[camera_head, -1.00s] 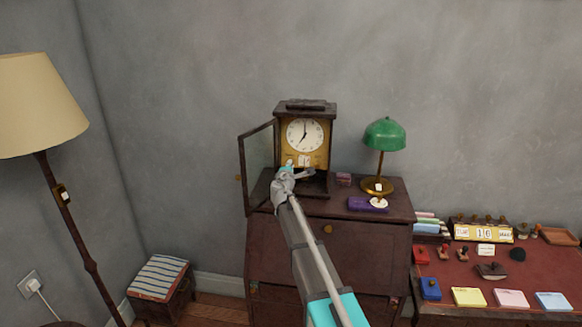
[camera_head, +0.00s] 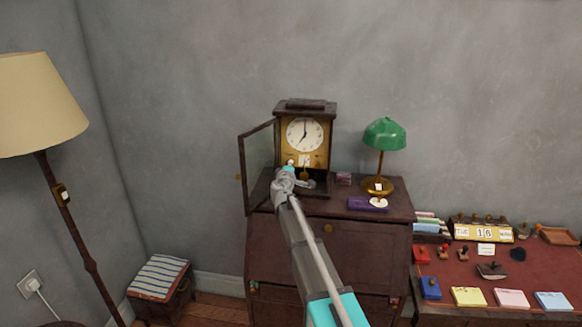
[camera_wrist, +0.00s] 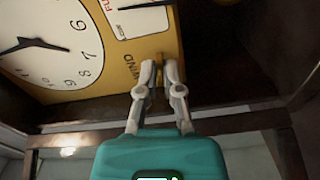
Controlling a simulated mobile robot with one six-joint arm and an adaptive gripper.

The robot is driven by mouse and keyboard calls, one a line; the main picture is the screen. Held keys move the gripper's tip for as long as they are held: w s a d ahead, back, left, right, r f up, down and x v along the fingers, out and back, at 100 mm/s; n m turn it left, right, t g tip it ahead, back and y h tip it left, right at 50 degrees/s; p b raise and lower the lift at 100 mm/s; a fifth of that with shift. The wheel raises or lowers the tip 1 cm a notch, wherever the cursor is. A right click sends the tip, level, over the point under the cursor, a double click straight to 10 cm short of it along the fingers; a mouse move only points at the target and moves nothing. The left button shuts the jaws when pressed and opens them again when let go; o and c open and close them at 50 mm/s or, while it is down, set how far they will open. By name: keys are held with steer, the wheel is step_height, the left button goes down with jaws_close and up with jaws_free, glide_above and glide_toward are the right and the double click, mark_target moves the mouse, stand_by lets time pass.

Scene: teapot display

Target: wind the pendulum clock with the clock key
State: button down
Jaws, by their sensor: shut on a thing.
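The pendulum clock (camera_head: 306,134) stands on the cabinet with its glass door (camera_head: 258,165) swung open to the left. Its white dial and yellow plate show in both views. My gripper (camera_wrist: 159,68) is at the lower part of the yellow plate, with its fingertips against or very near it beside the printed word WIND. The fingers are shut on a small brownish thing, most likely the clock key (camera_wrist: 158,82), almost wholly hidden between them. In the head view my gripper (camera_head: 289,165) is in front of the clock's lower left.
The open door stands close to the left of my arm. A red-topped desk (camera_head: 460,272) with stamps and pads is at the right.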

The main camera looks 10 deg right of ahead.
steer(key=c, duration=0.8)
jaws_free()
steer(key=shift+s, duration=0.1)
steer(key=v, duration=1.2)
